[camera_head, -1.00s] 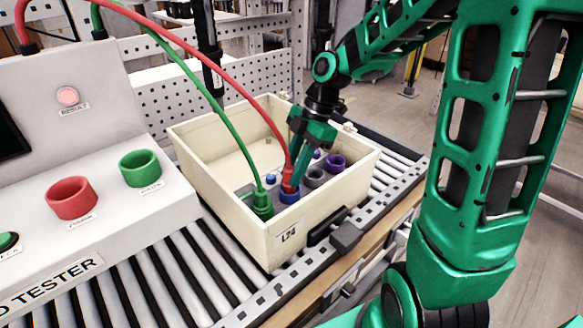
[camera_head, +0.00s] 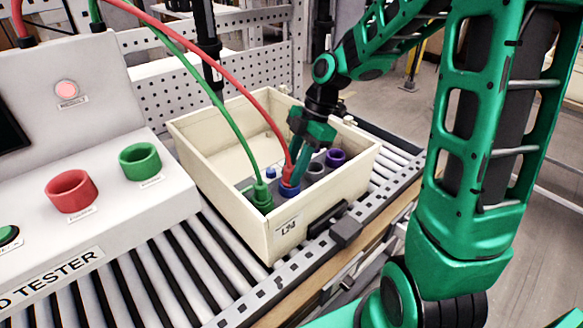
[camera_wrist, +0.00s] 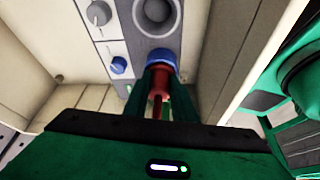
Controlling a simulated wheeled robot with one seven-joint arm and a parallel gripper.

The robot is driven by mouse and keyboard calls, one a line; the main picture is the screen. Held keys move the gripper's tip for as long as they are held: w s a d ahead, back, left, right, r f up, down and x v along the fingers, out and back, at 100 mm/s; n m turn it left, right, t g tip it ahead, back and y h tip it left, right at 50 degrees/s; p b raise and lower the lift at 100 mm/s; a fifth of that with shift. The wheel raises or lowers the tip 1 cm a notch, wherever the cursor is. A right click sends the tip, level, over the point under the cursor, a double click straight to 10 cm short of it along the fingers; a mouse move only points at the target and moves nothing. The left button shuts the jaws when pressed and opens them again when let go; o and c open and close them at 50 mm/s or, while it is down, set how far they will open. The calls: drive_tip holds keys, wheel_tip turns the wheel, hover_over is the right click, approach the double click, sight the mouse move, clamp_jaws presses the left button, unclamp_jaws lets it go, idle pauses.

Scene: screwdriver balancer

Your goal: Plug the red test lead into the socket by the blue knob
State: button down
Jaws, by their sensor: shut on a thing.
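The red test lead's plug (camera_head: 288,173) is between the fingers of my gripper (camera_head: 299,170), which is shut on it. The red plug (camera_wrist: 160,84) points at the blue-ringed socket (camera_wrist: 161,56) and its tip meets the ring; how deep it sits is hidden. The blue socket ring also shows in the head view (camera_head: 289,190). The small blue knob (camera_head: 271,173) is just left of and behind that socket; it also shows in the wrist view (camera_wrist: 119,65). The red cable arcs up to the left.
The cream crate (camera_head: 222,174) surrounds the panel on the roller conveyor (camera_head: 178,262). A green lead's plug (camera_head: 263,196) stands at the panel's left. Grey (camera_head: 315,171) and purple (camera_head: 336,158) sockets lie to the right. The tester (camera_head: 110,215) with red and green cups is at left.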

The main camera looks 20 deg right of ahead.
drive_tip(key=c, duration=1.4)
unclamp_jaws()
drive_tip(key=shift+r, duration=0.1)
drive_tip(key=v, duration=1)
drive_tip(key=shift+w+d+r, duration=0.1)
drive_tip(key=shift+r, duration=0.15)
drive_tip(key=s+d+f+m+h, duration=0.1)
drive_tip(key=s+d+m, duration=0.3)
drive_tip(key=s+m, duration=0.4)
drive_tip(key=s+d+f+m+h, duration=0.2)
drive_tip(key=s+d+m, duration=0.2)
drive_tip(key=s+m, duration=0.4)
drive_tip(key=s+d+f+m+h, duration=0.1)
drive_tip(key=s+d+m, duration=0.3)
drive_tip(key=s+m, duration=0.4)
drive_tip(key=shift+d+f+m+t, duration=0.3)
drive_tip(key=shift+f+m, duration=0.1)
drive_tip(key=shift+m, duration=0.5)
